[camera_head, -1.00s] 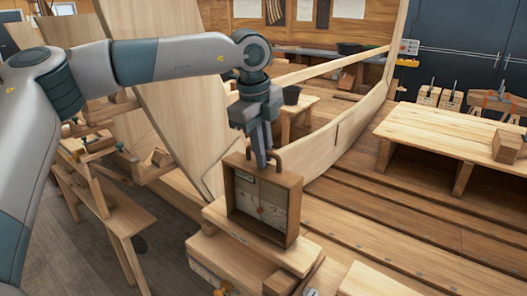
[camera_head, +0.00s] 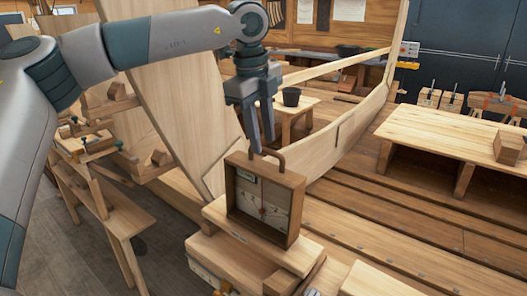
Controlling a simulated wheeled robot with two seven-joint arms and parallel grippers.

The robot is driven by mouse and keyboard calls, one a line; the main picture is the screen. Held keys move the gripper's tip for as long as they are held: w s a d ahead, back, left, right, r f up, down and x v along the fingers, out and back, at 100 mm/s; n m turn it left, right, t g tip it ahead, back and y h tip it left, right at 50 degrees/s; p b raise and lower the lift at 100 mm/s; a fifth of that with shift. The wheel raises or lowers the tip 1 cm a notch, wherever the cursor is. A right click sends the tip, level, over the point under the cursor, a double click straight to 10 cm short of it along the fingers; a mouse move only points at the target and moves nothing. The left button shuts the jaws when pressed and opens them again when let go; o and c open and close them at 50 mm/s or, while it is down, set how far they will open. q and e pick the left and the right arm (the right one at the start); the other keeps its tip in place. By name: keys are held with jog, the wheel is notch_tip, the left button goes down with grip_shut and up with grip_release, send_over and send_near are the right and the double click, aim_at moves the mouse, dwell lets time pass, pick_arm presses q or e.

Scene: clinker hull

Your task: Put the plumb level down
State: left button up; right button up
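My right gripper is not in view.
A curved plank hull (camera_head: 345,135) runs behind the level. A workbench (camera_head: 440,133) with a wooden block (camera_head: 508,148) stands at the right. A small stool bears a black bucket (camera_head: 291,97). Low wooden trestles (camera_head: 118,215) stand at the left.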

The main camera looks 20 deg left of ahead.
pick_arm(q)
notch_tip(320, 180, up, 8)
jog(key=s+b, duration=0.1)
jog(key=b, duration=0.1)
jog(key=shift+s+a, duration=0.2)
jog(key=shift+a, duration=0.05)
